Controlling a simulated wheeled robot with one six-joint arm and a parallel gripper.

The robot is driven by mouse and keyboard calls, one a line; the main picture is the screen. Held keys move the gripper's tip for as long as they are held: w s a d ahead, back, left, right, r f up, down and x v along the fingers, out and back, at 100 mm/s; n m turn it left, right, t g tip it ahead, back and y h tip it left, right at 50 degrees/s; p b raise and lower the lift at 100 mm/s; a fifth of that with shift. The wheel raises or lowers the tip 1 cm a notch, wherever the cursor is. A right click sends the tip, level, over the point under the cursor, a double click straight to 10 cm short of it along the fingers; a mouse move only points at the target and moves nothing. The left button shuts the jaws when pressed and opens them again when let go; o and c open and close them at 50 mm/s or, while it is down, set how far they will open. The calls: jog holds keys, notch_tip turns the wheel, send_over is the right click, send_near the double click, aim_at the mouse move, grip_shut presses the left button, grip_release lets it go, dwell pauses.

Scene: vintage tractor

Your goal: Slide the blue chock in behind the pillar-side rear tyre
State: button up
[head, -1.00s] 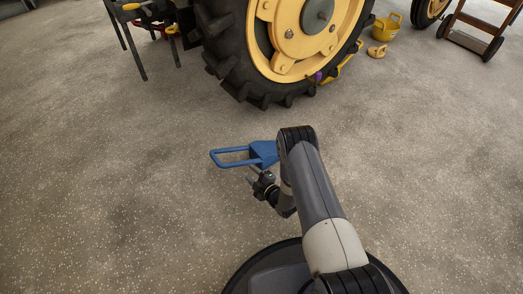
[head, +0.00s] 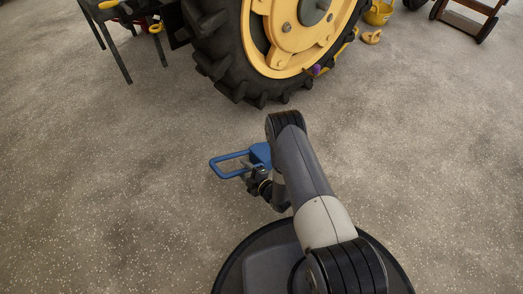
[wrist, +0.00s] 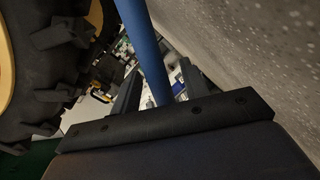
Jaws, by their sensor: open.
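The blue chock (head: 261,154) is on or just above the floor in front of the tractor; I cannot tell which. Its looped handle (head: 229,164) points left, and my arm covers part of its right side. The big rear tyre (head: 222,72), black with a yellow wheel, stands beyond the chock with clear floor between. My gripper (head: 255,180) is at the near side of the chock, by the handle. In the wrist view my gripper (wrist: 160,82) has its fingers apart, with a blue bar (wrist: 147,45) of the handle running between them. Contact is not clear.
A yellow bucket (head: 379,13) and a small yellow item (head: 371,37) stand right of the tyre. A wooden trolley (head: 466,18) is at the upper right. Dark legs of an implement (head: 112,48) stand at upper left. The floor around the chock is clear.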

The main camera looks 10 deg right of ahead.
grip_shut()
dwell(0.4)
dwell(0.9)
jog(key=shift+r, duration=0.15)
